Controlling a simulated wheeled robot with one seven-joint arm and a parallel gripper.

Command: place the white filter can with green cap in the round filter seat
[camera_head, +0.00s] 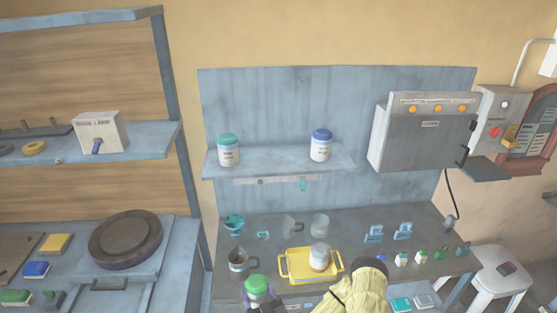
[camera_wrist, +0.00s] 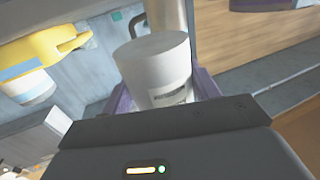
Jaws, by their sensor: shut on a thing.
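The white filter can with green cap (camera_head: 258,285) is at the bottom middle of the head view, in front of the counter. My gripper (camera_head: 263,302) is shut on it, below the cap. In the wrist view the white can (camera_wrist: 158,68) sits between the purple fingers of my gripper (camera_wrist: 160,92), with one pale end face showing; its green cap is hidden there. I cannot tell for certain which thing is the round filter seat; a dark round plate (camera_head: 125,239) lies on the left bench.
A yellow tray (camera_head: 284,270) with a grey-topped can (camera_head: 319,257) stands on the counter just behind my gripper. Cups and a dark jug (camera_head: 239,263) stand left of it. The shelf (camera_head: 275,160) holds a teal-capped jar (camera_head: 228,151) and a blue-capped jar (camera_head: 320,147).

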